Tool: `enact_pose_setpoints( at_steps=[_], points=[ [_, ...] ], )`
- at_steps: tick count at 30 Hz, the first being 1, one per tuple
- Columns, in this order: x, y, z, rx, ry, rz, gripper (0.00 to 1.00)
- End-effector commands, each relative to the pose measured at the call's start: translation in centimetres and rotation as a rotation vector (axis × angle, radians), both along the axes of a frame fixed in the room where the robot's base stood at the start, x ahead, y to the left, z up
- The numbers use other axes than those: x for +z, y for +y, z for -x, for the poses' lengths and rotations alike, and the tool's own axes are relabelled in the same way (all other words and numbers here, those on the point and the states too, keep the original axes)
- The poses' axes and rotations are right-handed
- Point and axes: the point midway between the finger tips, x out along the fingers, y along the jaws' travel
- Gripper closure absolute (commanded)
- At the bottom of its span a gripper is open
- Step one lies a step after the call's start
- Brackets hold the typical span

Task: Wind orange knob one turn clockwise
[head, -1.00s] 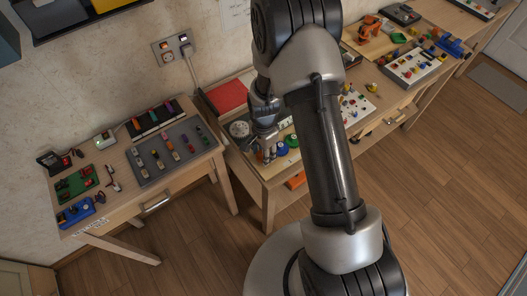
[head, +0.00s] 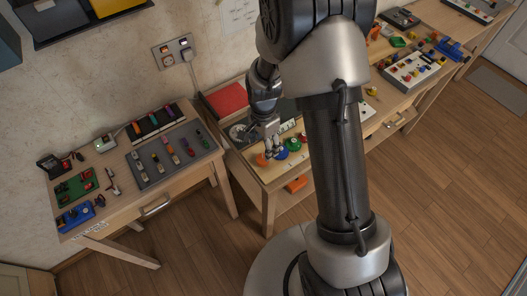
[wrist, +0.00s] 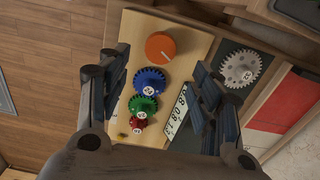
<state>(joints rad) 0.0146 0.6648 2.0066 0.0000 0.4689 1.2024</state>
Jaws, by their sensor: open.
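The orange knob (wrist: 158,45) is a round disc with a short pale pointer line, on a light wooden board (wrist: 192,42) in the wrist view. It also shows in the head view (head: 261,160), just left of the fingers. My gripper (wrist: 160,68) is open and empty, with its fingers spread to the left and right. The knob lies beyond the fingertips, at the top of the gap. In the head view my gripper (head: 272,152) hangs over the board, close to the knob. I cannot tell its exact height above the board.
A blue gear (wrist: 150,80), a green gear (wrist: 142,105) and a red gear (wrist: 138,123) line the board below the knob. A numbered white strip (wrist: 176,110) lies beside them. A grey gear (wrist: 240,68) sits on a dark panel to the right.

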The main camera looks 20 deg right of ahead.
Motion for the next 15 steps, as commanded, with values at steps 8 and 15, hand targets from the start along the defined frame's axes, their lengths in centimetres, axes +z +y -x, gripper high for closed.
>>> enact_pose_setpoints(
  at_steps=[8, 15],
  points=[
    [4.1, 0.0, 0.0, 0.000, -0.001, 0.000, 0.41],
    [4.6, 0.0, 0.0, 0.000, 0.002, 0.000, 0.41]
  ],
)
